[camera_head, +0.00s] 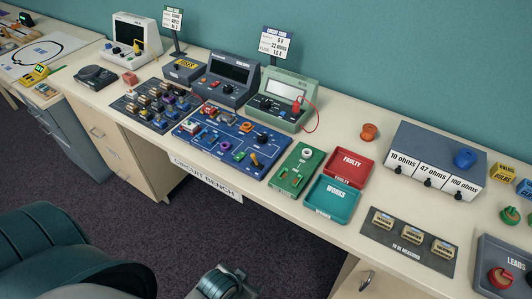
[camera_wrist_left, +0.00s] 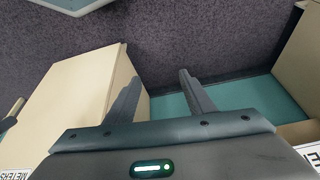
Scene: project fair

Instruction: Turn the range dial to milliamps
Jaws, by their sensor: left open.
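A pale green meter (camera_head: 286,99) with a light screen stands at the back of the bench. A dark round knob (camera_head: 265,103) sits on its sloped front, and a red lead hangs at its right side. The knob's markings are too small to read. In the left wrist view my left gripper (camera_wrist_left: 160,92) is open, its two fingers apart with nothing between them. That view shows floor and cabinets, not the meter. In the head view only parts of my arm show at the bottom left, well short of the meter. My right gripper is not in view.
A circuit board (camera_head: 228,157) lies in front of the meter, and a dark blue instrument (camera_head: 229,78) stands left of it. A green board (camera_head: 296,170), a red tray (camera_head: 365,168) and a teal tray (camera_head: 320,210) lie to the right. A sign (camera_head: 275,44) rises behind the meter.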

